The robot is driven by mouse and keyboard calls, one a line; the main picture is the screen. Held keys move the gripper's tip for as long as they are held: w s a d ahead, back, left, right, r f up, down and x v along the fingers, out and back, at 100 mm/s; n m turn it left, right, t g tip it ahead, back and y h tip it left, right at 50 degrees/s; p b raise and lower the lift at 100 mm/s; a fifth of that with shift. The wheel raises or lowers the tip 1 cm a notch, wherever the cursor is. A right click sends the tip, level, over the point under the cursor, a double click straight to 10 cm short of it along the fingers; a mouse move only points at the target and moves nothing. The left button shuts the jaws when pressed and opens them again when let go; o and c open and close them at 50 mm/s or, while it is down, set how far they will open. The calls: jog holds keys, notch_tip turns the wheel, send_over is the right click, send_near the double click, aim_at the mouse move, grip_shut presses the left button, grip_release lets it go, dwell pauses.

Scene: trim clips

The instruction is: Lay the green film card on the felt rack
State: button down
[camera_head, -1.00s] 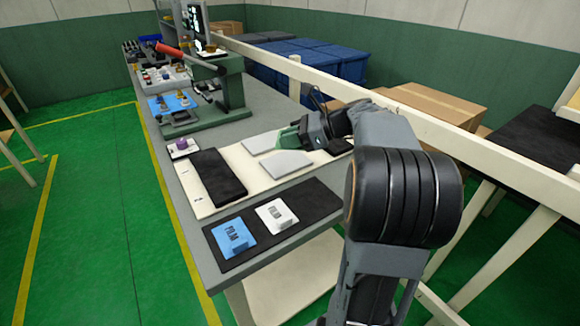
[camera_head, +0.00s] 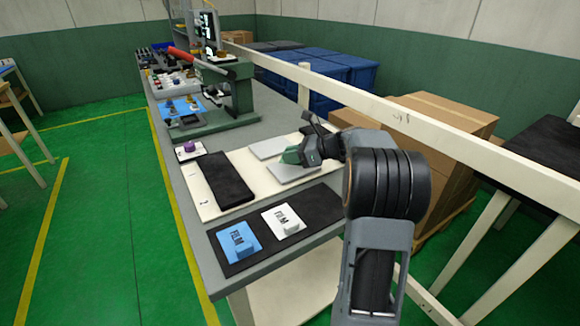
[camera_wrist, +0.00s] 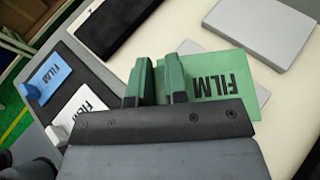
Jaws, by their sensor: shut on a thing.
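The green film card (camera_wrist: 224,78) shows in the wrist view, lettered FILM upside down. My gripper (camera_wrist: 158,82) has green fingers and is shut on the card's left part. In the head view my gripper (camera_head: 292,157) is over the pale board, by the near grey plate; the card cannot be told from the green fingertips there. Whether the card touches a plate is unclear. The black felt rack (camera_head: 317,205) lies at the bench's near end. A blue film card (camera_head: 234,242) and a white film card (camera_head: 284,220) lie on its left and middle; its right part is bare.
The pale board (camera_head: 192,188) carries a black pad (camera_head: 222,178) and two grey plates, one far (camera_head: 270,147), one near (camera_head: 296,173). A purple-topped item (camera_head: 188,149) sits at its left corner. A green press (camera_head: 225,95) stands further back. A cream rail (camera_head: 345,92) runs along the right.

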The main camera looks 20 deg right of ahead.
aim_at(291, 174)
jog(key=shift+w+f, duration=0.35)
jog(key=shift+f, duration=0.15)
jog(key=shift+w+f+b, duration=0.2)
jog(key=shift+f+b, duration=0.1)
jog(key=shift+f, duration=1.4)
jog(key=shift+f, duration=0.15)
jog(key=c, duration=1.1)
grip_release()
jog(key=shift+s+d+r, duration=0.1)
jog(key=shift+d+r, duration=0.1)
jog(key=shift+r, duration=0.05)
jog(key=p+v, duration=0.1)
jog(key=v, duration=1)
jog(key=shift+s+d+r, duration=0.15)
jog(key=shift+d, duration=0.1)
